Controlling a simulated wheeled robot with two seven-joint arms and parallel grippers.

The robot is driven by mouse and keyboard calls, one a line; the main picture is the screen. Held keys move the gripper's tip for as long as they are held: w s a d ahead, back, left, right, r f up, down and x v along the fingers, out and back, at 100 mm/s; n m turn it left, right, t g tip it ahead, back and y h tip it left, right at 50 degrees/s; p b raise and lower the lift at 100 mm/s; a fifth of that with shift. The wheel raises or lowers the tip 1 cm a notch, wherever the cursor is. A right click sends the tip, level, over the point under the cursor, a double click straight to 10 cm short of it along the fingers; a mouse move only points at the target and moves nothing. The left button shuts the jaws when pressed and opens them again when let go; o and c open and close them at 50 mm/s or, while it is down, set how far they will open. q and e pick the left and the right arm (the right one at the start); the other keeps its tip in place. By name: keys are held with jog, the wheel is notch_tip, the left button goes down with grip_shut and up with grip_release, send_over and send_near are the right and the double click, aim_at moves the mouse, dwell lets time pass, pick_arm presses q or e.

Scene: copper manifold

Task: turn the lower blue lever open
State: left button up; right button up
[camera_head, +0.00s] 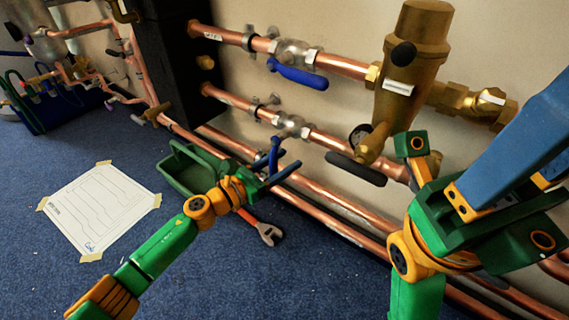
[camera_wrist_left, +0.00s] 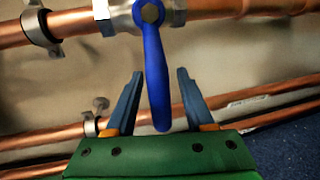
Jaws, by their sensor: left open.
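The lower blue lever (camera_head: 275,153) hangs down from its valve (camera_head: 291,124) on the lower copper pipe, crosswise to the pipe. In the left wrist view the lever (camera_wrist_left: 155,80) points down from the valve nut at the top. My left gripper (camera_head: 281,164) is open at the lever. In the left wrist view its two blue fingers (camera_wrist_left: 160,73) stand on either side of the lever, with gaps visible on both sides. The gripper partly hides the lever's lower end in the head view. My right gripper (camera_head: 490,165) is at the right, its fingertips unclear.
An upper blue lever (camera_head: 298,76) lies roughly along the upper pipe. A brass valve body (camera_head: 410,60) with a black handle (camera_head: 356,168) stands right of the levers. A green tray (camera_head: 180,170), a wrench (camera_head: 268,234) and a taped paper sheet (camera_head: 100,208) lie on the blue carpet.

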pick_arm(q)
grip_shut()
dwell(1.4)
